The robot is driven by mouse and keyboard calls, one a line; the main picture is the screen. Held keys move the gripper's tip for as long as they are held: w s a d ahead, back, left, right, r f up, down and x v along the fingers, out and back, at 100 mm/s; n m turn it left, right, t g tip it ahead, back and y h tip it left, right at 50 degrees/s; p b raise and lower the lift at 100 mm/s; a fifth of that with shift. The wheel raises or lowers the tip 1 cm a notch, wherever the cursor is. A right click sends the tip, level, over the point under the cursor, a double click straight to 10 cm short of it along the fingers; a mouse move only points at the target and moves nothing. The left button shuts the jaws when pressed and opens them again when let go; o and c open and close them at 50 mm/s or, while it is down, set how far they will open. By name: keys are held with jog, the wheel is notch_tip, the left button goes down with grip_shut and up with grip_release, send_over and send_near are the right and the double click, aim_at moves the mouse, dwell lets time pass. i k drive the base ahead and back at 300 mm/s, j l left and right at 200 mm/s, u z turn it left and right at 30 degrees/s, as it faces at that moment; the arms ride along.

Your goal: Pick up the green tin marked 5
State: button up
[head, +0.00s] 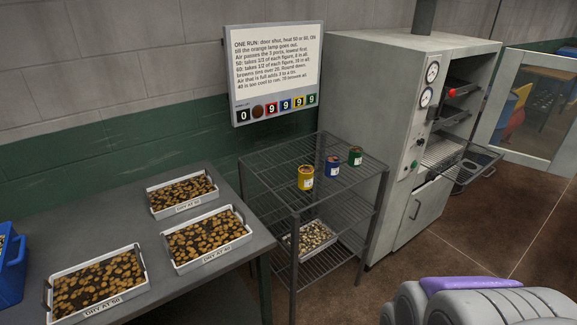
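The green tin (355,156) stands upright on the top shelf of the wire rack (317,165), near its right back part. It has a pale label; its marking is too small to read. A blue tin (333,167) stands to its left, and a yellow tin (306,178) stands further left and nearer. The three tins are apart from each other. Grey and purple parts of my own body show at the bottom right, but no gripper fingers can be made out.
A grey table (225,274) at left holds trays of brown pieces and a blue container (11,265). Another tray (310,238) sits lower in the rack. A cabinet oven (400,130) with an open door (528,110) stands right of the rack. Brown floor (440,245) in front is clear.

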aim_at(355, 153)
jog(key=i+l+u, duration=0.15)
jog(key=l, duration=0.2)
jog(key=i+l+u, duration=0.15)
jog(key=l, duration=0.15)
jog(key=i+l+u, duration=0.15)
jog(key=l, duration=0.25)
jog(key=l+u, duration=0.15)
jog(key=l, duration=0.2)
jog(key=i+l+u, duration=0.15)
jog(key=l, duration=0.25)
